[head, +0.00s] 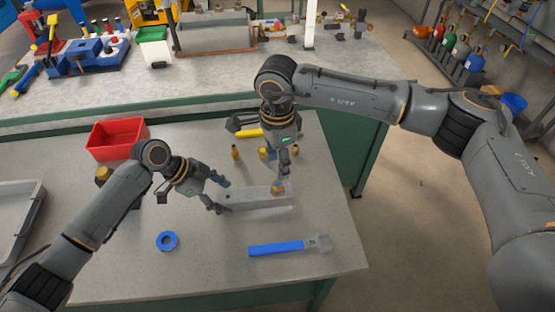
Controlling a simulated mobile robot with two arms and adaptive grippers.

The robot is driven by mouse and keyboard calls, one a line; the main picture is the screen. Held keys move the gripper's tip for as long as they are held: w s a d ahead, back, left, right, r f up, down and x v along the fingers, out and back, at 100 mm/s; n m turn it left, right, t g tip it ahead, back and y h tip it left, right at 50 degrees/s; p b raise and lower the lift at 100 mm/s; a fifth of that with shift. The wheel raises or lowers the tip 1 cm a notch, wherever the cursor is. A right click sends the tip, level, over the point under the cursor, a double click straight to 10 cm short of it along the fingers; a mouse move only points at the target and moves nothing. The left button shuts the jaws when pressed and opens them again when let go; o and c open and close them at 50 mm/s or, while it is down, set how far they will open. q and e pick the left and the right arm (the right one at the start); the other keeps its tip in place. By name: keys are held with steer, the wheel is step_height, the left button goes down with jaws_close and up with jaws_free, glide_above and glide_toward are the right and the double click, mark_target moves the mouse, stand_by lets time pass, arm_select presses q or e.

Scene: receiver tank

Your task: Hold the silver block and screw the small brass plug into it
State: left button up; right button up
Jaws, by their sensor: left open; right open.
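The silver block (250,198) lies on the grey workbench, its long side running left to right. A small brass plug (278,188) shows at the top of the block near its right end; I cannot tell how deep it sits. My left gripper (222,197) is open at the block's left end, with one finger towards the back and one towards the front. My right gripper (283,173) points down just above the plug and is open. Its fingers are small here, and I cannot tell whether they touch the plug.
Several brass fittings, one of them here (235,152), stand behind the block near a yellow-handled tool (250,132). A blue-handled wrench (290,247) lies in front. A blue ring (168,240) lies front left. A red bin (112,140) and grey tray (36,212) are further left.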

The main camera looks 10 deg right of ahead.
arm_select(q)
steer(key=shift+a+r, duration=0.1)
steer(key=v, duration=1.1)
steer(key=shift+a+r, duration=0.2)
steer(key=shift+r, duration=0.1)
